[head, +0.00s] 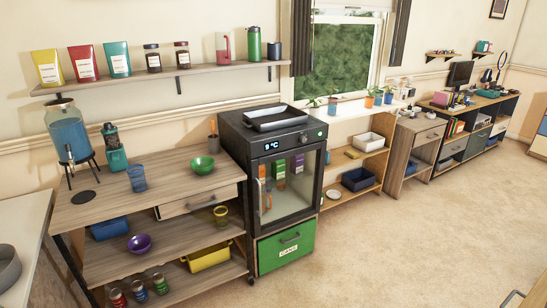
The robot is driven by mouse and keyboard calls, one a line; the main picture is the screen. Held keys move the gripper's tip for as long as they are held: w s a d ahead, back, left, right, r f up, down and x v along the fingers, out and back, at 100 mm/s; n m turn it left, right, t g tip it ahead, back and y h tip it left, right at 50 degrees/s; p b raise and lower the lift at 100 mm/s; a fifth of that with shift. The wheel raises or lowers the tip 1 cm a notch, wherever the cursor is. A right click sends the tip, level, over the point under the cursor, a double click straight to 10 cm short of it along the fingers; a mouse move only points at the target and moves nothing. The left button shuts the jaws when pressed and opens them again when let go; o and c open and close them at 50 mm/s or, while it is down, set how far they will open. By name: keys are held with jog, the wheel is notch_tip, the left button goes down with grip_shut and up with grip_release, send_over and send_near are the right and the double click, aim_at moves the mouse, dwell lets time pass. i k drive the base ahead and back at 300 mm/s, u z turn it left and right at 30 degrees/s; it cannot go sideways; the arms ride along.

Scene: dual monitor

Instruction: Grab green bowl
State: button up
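A blue glass (137,178), a teal bottle (114,148) and a blue drink dispenser (68,130) stand left of the bowl. The cabinet's drawer (200,202) is partly open. The black fridge (275,160) rises at right. The carpet (400,240) in front is clear.

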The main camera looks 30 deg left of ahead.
aim_at(203, 165)
jog(key=u, duration=1.75)
jog(key=i, duration=2.75)
jog(key=z, duration=0.2)
